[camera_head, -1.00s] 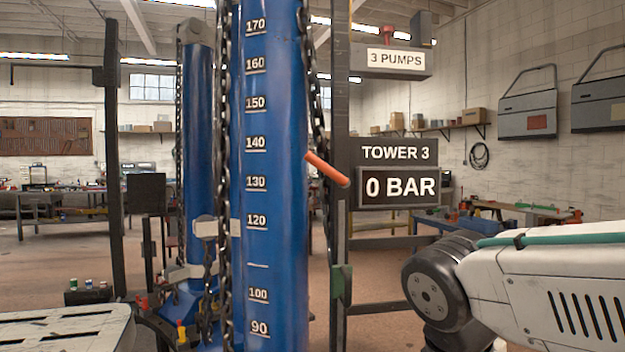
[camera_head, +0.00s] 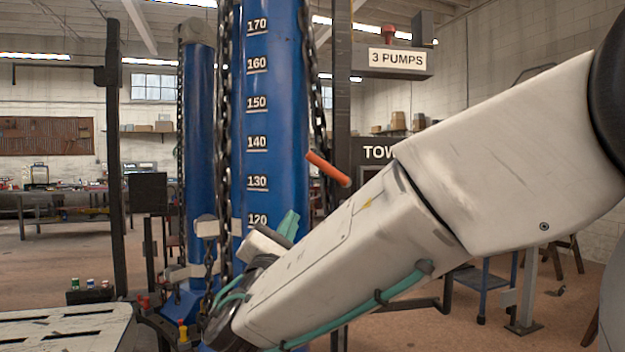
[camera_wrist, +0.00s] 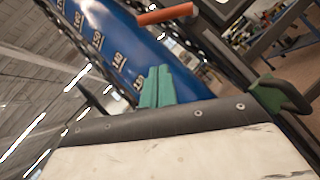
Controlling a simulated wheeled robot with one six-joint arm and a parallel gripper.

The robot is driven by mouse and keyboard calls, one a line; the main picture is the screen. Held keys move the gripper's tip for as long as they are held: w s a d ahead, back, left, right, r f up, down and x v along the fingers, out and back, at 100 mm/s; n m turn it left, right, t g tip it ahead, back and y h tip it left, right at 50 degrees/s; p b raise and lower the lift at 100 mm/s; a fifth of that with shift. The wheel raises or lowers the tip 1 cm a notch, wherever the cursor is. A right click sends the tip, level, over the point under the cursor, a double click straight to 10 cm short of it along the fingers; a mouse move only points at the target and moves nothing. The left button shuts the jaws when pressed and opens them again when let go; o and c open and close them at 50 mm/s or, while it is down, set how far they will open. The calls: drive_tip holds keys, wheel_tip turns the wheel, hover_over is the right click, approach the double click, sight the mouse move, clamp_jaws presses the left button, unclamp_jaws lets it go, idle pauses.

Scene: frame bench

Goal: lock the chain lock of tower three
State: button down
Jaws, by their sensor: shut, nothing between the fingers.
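The blue tower column (camera_head: 270,110) with white scale numbers stands upright in the middle of the head view, with dark chains (camera_head: 222,120) along its sides. An orange lever (camera_head: 327,168) sticks out beside its right-hand chain, tilted down to the right. It also shows at the top of the wrist view (camera_wrist: 165,14). My gripper (camera_head: 288,224) has green fingers and is in front of the column, lower than the lever and left of it. In the wrist view its fingers (camera_wrist: 156,88) are together, empty, and apart from the lever.
The dark Tower 3 sign (camera_head: 372,152) is mostly hidden behind my arm. A slotted white table (camera_head: 65,328) is at lower left.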

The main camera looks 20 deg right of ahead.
sight(326, 168)
drive_tip(key=shift+d, duration=0.1)
drive_tip(key=s+d+r+x, duration=0.1)
drive_tip(key=r+x, duration=0.1)
drive_tip(key=x, duration=1.1)
drive_tip(key=shift+s, duration=0.45)
drive_tip(key=shift+a, duration=0.15)
